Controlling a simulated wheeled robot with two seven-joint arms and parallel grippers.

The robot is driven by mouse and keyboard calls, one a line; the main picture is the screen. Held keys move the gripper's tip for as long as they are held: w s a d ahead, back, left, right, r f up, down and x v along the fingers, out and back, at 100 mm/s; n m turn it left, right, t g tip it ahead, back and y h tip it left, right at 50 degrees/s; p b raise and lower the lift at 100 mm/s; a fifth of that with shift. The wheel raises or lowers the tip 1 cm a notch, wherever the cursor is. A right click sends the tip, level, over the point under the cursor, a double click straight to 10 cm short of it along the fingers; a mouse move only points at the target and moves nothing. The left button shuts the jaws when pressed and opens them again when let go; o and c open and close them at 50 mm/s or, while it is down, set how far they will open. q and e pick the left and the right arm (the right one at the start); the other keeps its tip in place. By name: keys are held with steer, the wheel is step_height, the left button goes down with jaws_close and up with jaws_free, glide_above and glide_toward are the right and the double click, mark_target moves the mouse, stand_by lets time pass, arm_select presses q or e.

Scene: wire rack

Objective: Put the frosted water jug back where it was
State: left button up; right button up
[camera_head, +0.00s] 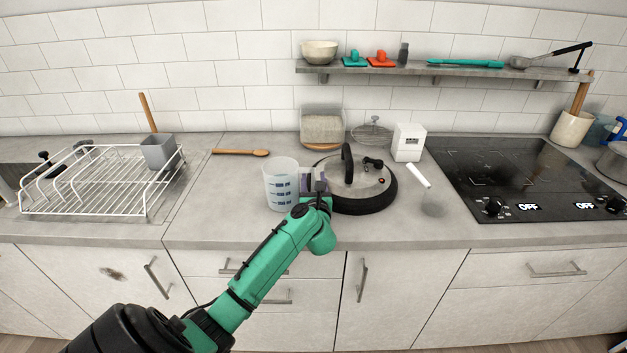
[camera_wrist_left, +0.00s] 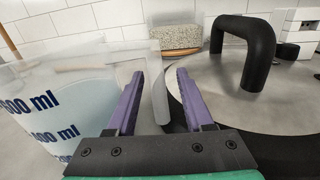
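The frosted water jug (camera_head: 281,186), translucent with blue ml markings, stands upright on the grey counter in the middle of the head view. Its wall and markings fill the left of the left wrist view (camera_wrist_left: 50,115). My left gripper (camera_head: 317,182) is at the jug's right side, between the jug and the black-rimmed lid. In the left wrist view its two purple fingers (camera_wrist_left: 158,95) are apart, one on each side of the jug's pale handle (camera_wrist_left: 158,85), with narrow gaps showing. My right gripper is in neither view.
The large lid (camera_head: 370,205) with its black handle lies close on the right. A wooden spoon (camera_head: 240,152) lies behind left. The white wire rack (camera_head: 100,195) is at left, the black cooktop (camera_head: 500,170) at right. The counter between rack and jug is clear.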

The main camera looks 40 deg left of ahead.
arm_select(q)
steer(key=b+v, duration=0.1)
steer(key=v, duration=1)
steer(key=shift+s+d+f+b, duration=0.1)
steer(key=shift+b, duration=0.2)
steer(key=shift+s+d, duration=0.2)
steer(key=shift+s, duration=0.15)
